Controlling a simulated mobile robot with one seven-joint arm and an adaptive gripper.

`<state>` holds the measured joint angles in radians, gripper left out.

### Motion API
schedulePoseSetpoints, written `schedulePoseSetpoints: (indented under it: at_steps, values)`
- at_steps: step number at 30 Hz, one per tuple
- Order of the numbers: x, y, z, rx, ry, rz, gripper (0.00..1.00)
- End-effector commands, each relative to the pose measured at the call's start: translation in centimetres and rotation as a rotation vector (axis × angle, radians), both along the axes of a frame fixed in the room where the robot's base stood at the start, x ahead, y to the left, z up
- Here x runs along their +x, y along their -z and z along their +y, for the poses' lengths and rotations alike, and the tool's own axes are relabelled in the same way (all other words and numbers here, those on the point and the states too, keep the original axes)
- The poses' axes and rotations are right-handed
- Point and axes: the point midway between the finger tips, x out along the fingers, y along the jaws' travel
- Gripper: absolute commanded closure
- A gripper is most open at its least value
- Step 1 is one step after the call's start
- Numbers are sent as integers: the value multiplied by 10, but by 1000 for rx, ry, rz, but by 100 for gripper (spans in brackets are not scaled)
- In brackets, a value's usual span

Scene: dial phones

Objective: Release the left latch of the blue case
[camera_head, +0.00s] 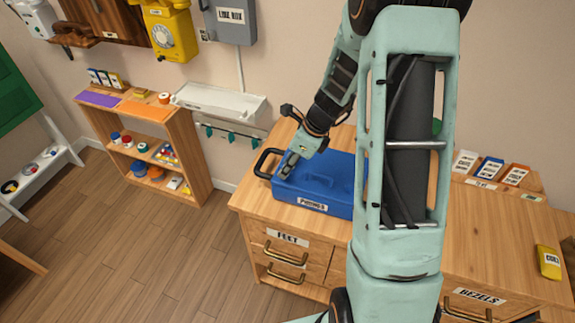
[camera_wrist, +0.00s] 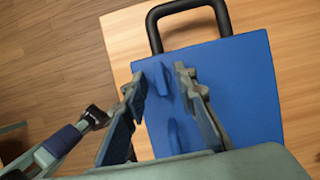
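The blue case (camera_head: 322,185) lies closed on the wooden counter, its front labelled "PHONES". It also fills much of the wrist view (camera_wrist: 245,90). A black handle (camera_head: 266,163) sticks out at its left end; in the wrist view the handle (camera_wrist: 190,8) is at the top. My gripper (camera_head: 288,168) points down at the left end of the case. In the wrist view its fingers (camera_wrist: 158,80) are apart, with a small raised blue tab (camera_wrist: 161,79) showing between them. A second raised blue part (camera_wrist: 174,136) lies nearer the palm. Contact with the tab cannot be told. My arm hides the case's right end.
The counter (camera_head: 490,225) has labelled boxes (camera_head: 490,168) at the back right and a yellow box (camera_head: 548,262) near the right edge. A white wall tray (camera_head: 220,101) hangs behind left. A low shelf (camera_head: 188,150) stands left, across open floor.

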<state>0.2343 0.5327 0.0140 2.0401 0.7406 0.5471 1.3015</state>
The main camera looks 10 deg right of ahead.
Motion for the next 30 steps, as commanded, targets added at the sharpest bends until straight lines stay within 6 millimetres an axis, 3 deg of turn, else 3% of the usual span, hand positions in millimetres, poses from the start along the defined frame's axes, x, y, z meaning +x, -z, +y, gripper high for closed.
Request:
schedulePoseSetpoints:
  at_steps: [8,15,30]
  values:
    - [0,1,0,-1,-1,-1,75]
    - [1,1,0,-1,-1,-1,100]
    - [1,0,-1,-1,-64,-2,100]
